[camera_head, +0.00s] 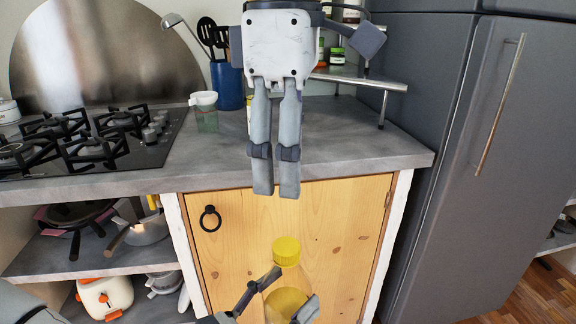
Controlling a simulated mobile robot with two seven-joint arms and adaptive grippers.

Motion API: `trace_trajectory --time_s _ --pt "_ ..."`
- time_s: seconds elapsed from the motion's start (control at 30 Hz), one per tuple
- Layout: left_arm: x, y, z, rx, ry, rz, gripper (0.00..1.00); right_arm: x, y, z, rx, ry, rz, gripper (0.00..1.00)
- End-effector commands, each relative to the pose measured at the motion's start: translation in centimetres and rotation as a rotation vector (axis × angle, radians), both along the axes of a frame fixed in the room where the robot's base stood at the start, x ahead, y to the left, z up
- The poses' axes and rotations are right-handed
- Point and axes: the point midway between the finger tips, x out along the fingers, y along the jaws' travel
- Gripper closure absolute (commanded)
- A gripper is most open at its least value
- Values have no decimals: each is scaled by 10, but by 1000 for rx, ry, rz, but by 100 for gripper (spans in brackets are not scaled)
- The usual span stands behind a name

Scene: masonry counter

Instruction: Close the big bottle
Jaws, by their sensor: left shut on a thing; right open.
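The big bottle (285,301) is clear with yellow content and stands upright at the bottom middle, in front of the wooden cabinet door. A yellow cap (287,251) sits at its top; I cannot tell whether it is screwed tight. My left gripper (289,292) is shut on the bottle's body, one finger on each side, below the cap. The bottle's lower part runs out of the picture. My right gripper (276,191) hangs from the top with its fingers pointing down, above the cap and apart from it. It is empty and slightly open.
The grey counter (350,140) carries a gas hob (90,140), a small clear container with a white top (204,110) and a blue utensil holder (227,86). A metal rack (365,80) holds jars behind my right gripper. A grey fridge (490,160) stands at the right.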

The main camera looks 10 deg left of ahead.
Motion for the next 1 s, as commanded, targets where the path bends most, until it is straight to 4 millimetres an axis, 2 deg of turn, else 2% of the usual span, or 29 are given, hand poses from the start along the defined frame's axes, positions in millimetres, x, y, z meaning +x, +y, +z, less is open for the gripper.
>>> trace_trajectory --time_s 0.33,0.4,0.47,0.57,0.6,0.7,0.77,0.8,0.87,0.9,0.97,1.0 --pt "0 0 2 -2 -4 0 100 2 0 -2 4 -3 -5 47" --pt "0 0 2 -2 -4 0 100 14 3 -13 27 -20 -33 47" --pt "0 0 2 -2 -4 0 100 36 6 -35 70 -49 -87 47" --pt "0 0 1 -2 -4 0 100 92 8 -89 178 -138 -221 47" --pt "0 0 1 -3 -3 0 100 116 6 -113 226 -183 -280 47" --pt "0 0 1 -3 -3 0 100 168 -7 -171 342 -296 -409 47" --pt "0 0 1 -2 -4 0 100 191 -21 -206 408 -355 -476 47" --pt "0 0 2 -2 -4 0 100 200 -31 -232 448 -384 -517 47" --pt "0 0 2 -2 -4 0 100 198 -51 -279 497 -393 -590 47" --pt "0 0 2 -2 -4 0 100 187 -64 -311 516 -377 -641 47" --pt "0 0 2 -2 -4 0 100 160 -81 -352 521 -329 -718 47" --pt "0 0 2 -2 -4 0 100 137 -92 -377 512 -289 -770 47"
